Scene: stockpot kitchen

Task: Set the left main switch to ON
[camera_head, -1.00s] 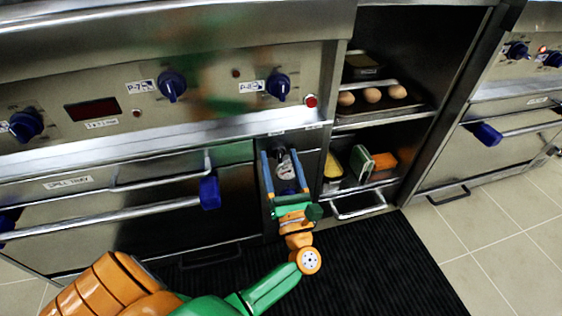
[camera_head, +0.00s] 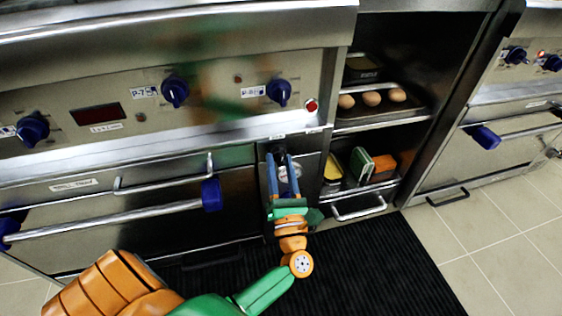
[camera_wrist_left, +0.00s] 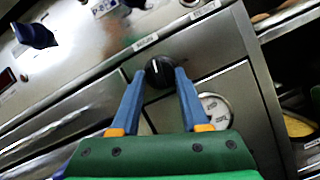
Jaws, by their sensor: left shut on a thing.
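The main switch is a round black knob (camera_wrist_left: 158,71) with a white pointer line, on the steel panel below the range's control strip. In the wrist view the line points almost straight up. My left gripper (camera_wrist_left: 160,76) has its two blue fingers on either side of the knob, shut on it. In the head view the left gripper (camera_head: 280,158) reaches up to the narrow panel, and its fingertips largely hide the knob. The small label above the knob is too blurred to read. My right gripper is not in view.
A round gauge (camera_wrist_left: 214,110) sits just right of the knob. Blue knobs (camera_head: 279,92) and a red button (camera_head: 311,106) are above. An oven handle (camera_head: 120,216) juts out at left. Open shelves with eggs (camera_head: 371,98) and food pans (camera_head: 362,166) are at right.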

